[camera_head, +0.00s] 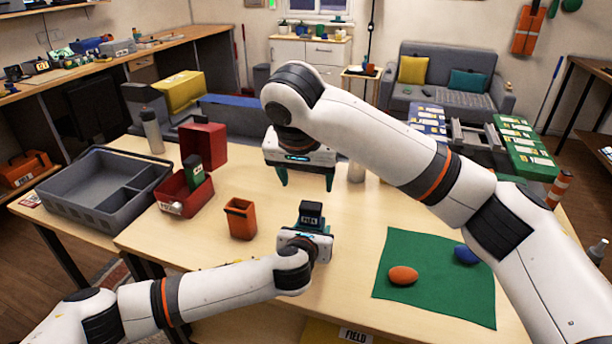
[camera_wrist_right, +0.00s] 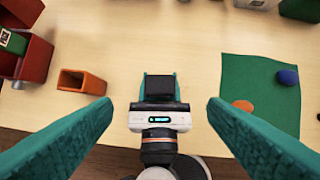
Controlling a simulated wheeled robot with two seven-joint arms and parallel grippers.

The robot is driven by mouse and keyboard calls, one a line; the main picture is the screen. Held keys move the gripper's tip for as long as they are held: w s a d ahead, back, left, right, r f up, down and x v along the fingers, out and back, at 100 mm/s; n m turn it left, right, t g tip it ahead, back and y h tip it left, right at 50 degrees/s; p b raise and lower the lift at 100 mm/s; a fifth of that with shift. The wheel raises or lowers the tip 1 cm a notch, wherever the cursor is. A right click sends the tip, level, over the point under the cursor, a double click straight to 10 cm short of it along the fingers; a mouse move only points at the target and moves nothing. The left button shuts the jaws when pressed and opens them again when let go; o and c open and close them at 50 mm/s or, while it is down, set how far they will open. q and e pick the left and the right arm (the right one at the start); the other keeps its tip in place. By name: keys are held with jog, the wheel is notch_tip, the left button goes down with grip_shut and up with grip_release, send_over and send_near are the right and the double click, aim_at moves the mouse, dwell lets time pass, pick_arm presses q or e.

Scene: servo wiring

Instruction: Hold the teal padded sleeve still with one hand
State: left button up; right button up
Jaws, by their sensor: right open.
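I cannot make out a teal padded sleeve; the teal parts near the work are my gripper fingers. My left gripper (camera_head: 311,224) is in the middle of the table, its fingers on either side of a dark labelled block (camera_head: 311,210). It appears shut on the block, which also shows between the teal fingers in the right wrist view (camera_wrist_right: 160,87). My right gripper (camera_head: 305,181) is open and empty, pointing down above and behind the block. Its two teal fingers are wide apart in the right wrist view.
An orange open holder (camera_head: 240,221) stands left of the block. A red bin (camera_head: 176,197) holding a dark green item and a grey tray (camera_head: 85,207) are farther left. A green mat (camera_head: 440,295) at right carries an orange egg-shaped piece (camera_head: 403,275) and a blue one (camera_head: 466,254).

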aim_at(311, 206)
jog(key=x, duration=1.2)
jog(key=c, duration=1.1)
jog(key=shift+r, duration=0.1)
pick_arm(q)
jog(key=shift+f, duration=0.2)
pick_arm(e)
jog(key=shift+a+r, duration=0.1)
jog(key=shift+r, duration=5.4)
